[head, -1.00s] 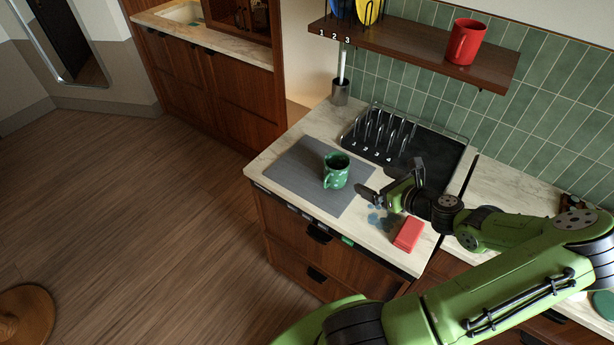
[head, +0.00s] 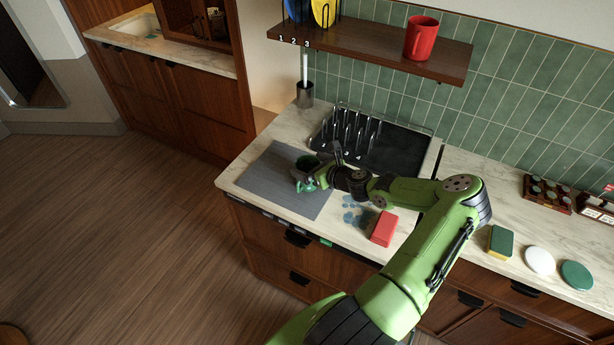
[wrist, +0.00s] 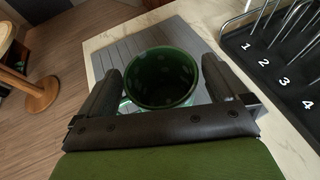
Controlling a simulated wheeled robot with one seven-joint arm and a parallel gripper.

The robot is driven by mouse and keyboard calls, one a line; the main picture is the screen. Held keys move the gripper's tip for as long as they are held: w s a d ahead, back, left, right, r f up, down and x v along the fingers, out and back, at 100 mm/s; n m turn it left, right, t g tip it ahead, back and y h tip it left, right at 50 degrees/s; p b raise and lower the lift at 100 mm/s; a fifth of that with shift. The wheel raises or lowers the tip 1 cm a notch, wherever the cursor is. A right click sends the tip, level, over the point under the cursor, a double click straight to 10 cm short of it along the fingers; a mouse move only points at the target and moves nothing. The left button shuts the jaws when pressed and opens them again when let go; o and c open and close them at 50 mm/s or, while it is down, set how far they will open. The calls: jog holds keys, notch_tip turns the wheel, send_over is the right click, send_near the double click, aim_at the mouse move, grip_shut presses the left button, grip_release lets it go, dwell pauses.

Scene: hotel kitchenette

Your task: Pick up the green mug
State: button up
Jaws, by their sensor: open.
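The green mug (wrist: 162,78) stands upright on the grey mat (head: 262,172), its dark open top facing the wrist camera. In the head view the mug (head: 305,186) is mostly hidden behind my gripper (head: 318,168). In the wrist view my gripper (wrist: 165,85) is open, with one finger on each side of the mug. I cannot tell whether either finger touches it. Part of the handle shows at the mug's lower left, near the left finger.
A dish rack (head: 352,130) on a black tray (head: 405,152) stands behind my gripper. A red block (head: 383,229) lies on the counter to the right of the mat. A shelf (head: 385,46) with a red mug (head: 421,38) hangs above. The mat's left part is clear.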

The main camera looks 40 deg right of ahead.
jog(key=shift+s, duration=0.15)
jog(key=shift+c, duration=0.8)
jog(key=shift+r, duration=0.1)
jog(key=c, duration=1.4)
